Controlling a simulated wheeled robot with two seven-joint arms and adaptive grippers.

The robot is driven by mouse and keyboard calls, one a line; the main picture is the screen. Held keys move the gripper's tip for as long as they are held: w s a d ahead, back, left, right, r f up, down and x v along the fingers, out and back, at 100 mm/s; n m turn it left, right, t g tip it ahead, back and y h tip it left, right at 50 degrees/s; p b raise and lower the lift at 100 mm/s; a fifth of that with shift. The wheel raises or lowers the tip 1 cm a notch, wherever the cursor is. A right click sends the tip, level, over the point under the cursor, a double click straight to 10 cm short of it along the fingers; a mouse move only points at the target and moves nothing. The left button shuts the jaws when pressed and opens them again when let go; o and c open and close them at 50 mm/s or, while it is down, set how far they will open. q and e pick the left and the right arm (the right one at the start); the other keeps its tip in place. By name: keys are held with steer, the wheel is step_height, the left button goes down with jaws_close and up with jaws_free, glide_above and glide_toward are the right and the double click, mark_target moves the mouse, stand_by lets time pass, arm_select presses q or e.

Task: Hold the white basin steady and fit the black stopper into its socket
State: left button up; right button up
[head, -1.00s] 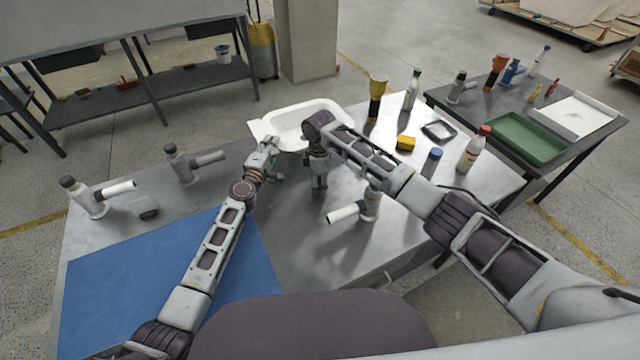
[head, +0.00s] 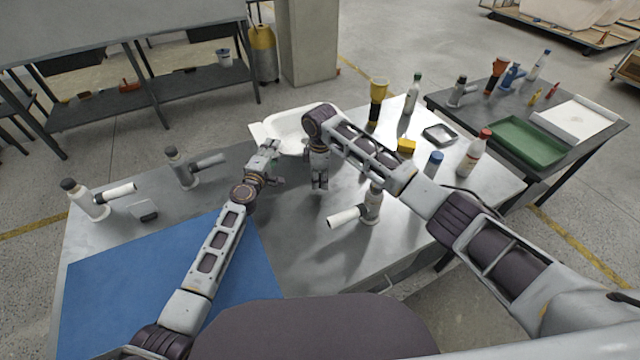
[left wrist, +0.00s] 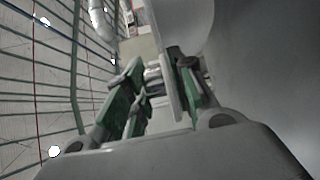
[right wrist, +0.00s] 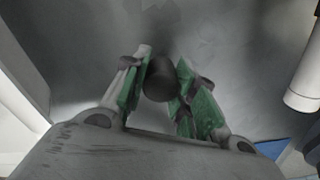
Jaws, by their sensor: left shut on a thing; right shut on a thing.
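The white basin (head: 284,132) stands near the far edge of the metal table, partly hidden behind my right arm. My left gripper (head: 273,158) is at the basin's near left side. In the left wrist view a thin pale wall of the basin (left wrist: 168,88) is between its fingers (left wrist: 160,95), and it is shut on that wall. My right gripper (head: 320,184) points down over the table in front of the basin. In the right wrist view its green-padded fingers (right wrist: 160,92) are shut on the dark round stopper (right wrist: 160,78). I cannot see the socket.
A grey fixture with a white tube (head: 368,208) stands just right of my right gripper. Two more fixtures (head: 88,200) (head: 182,168) stand at the left by a blue mat (head: 170,285). A yellow block (head: 405,147) and bottles (head: 474,152) are at the right.

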mark_target(320, 176)
steer(key=shift+r, duration=3.55)
steer(key=shift+r, duration=0.1)
steer(key=shift+f, duration=2.5)
steer(key=shift+f, duration=2.5)
steer(key=shift+f, duration=0.1)
steer(key=o, duration=1)
